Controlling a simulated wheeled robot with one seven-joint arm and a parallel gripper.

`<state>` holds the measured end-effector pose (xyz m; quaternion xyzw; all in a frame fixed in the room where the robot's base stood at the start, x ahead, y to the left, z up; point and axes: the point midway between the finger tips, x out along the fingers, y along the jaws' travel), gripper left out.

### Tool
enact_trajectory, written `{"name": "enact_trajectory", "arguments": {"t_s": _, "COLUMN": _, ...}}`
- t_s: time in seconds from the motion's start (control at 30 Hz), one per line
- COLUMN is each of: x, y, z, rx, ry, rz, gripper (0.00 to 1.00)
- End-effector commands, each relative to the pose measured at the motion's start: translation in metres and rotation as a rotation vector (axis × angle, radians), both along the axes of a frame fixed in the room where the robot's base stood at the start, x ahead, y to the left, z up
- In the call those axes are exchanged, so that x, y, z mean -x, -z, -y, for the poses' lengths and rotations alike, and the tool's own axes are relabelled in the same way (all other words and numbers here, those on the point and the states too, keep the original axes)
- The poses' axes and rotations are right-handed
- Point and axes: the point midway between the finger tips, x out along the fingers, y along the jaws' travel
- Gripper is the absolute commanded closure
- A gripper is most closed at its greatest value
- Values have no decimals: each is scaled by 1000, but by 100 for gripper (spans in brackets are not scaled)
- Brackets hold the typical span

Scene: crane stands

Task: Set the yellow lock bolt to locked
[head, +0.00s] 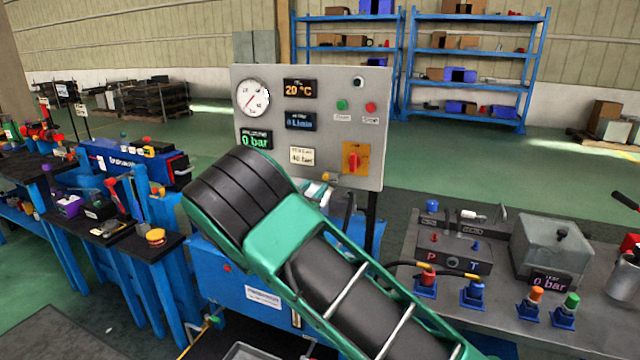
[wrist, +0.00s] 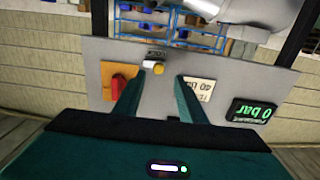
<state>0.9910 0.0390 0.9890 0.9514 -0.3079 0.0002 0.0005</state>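The yellow lock bolt (wrist: 157,68) shows in the wrist view as a small yellow knob with a pale metal part, on the grey panel (wrist: 92,75). In the head view the bolt (head: 330,177) is a small yellow spot at the panel's lower edge, partly hidden by my arm. My gripper (wrist: 161,78) is open, with two dark green fingers pointing at the panel. The knob appears between and slightly beyond the fingertips; I see no contact. Its locked or unlocked position cannot be read. In the head view my arm hides most of the gripper.
A red rotary switch (head: 353,161) on an orange plate is close beside the bolt, near one finger in the wrist view. A 40 bar label (head: 302,156) and a 0 bar display (head: 256,139) are also on the panel. A grey bench (head: 495,335) with hydraulic fittings stands right.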

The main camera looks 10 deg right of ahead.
Motion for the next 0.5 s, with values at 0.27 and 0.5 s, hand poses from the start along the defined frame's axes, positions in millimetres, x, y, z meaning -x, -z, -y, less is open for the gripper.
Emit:
{"name": "enact_trajectory", "arguments": {"t_s": 0.27, "x": -38, "y": 0, "z": 30, "rx": -1, "ry": 3, "rz": 1, "gripper": 63}}
{"name": "enact_trajectory", "arguments": {"t_s": 0.5, "x": -55, "y": 0, "z": 41, "rx": -1, "ry": 2, "rz": -1, "gripper": 63}}
